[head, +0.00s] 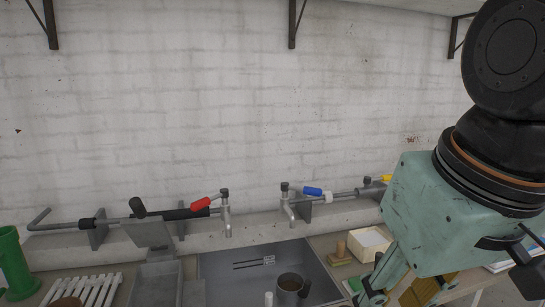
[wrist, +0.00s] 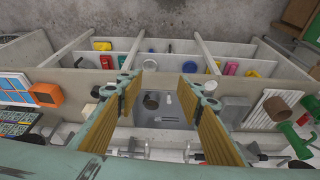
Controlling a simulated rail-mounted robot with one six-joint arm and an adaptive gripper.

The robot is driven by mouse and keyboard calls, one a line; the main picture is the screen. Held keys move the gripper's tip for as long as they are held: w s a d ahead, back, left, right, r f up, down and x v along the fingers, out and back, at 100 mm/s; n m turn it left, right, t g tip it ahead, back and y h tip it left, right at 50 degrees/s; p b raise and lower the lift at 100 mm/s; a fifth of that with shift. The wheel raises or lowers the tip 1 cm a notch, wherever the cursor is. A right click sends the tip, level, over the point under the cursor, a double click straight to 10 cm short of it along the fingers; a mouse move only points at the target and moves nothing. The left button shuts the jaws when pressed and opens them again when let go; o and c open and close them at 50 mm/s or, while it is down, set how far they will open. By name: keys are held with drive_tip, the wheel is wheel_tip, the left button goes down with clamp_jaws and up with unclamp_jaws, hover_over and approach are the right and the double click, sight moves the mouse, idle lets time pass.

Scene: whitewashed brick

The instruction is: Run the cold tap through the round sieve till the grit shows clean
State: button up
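A round grey vessel (head: 290,281) with a brown inside stands in the grey sink (head: 225,268); I cannot tell if it is the sieve or what the brown is. A round brown shape also shows in the sink in the wrist view (wrist: 152,101). The cold tap (head: 288,206), with a blue lever (head: 313,191), is on the wall ledge above the sink's right part. No water stream is visible. My gripper (wrist: 163,72) is open and empty, with yellow pads wide apart, above the bench; in the head view it (head: 396,293) is at the lower right, right of the sink.
A red-levered tap (head: 201,204) stands left of the blue one. A white slatted rack (head: 82,290) and a green cylinder (head: 15,262) are at the left. Shelves with coloured items (wrist: 232,67) show in the wrist view.

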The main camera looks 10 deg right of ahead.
drive_tip(key=w+r+n+p, duration=0.1)
drive_tip(key=w+r+p, duration=0.5)
drive_tip(key=w, duration=1.1)
drive_tip(key=n+y+p, duration=0.2)
drive_tip(key=n+p, duration=0.1)
drive_tip(key=p, duration=0.6)
hover_over(285, 183)
drive_tip(key=s+d, duration=0.2)
drive_tip(key=s, duration=0.3)
drive_tip(key=shift+s+f, duration=0.15)
drive_tip(key=shift+f, duration=1.75)
drive_tip(key=shift+f, duration=0.15)
drive_tip(key=shift+d+p+x, duration=0.15)
drive_tip(key=shift+p+x, duration=0.25)
drive_tip(key=shift+x, duration=2.95)
drive_tip(key=shift+d+p+x, duration=0.1)
drive_tip(key=shift+p+x, duration=0.25)
drive_tip(key=shift+x, duration=3)
drive_tip(key=shift+c, duration=0.5)
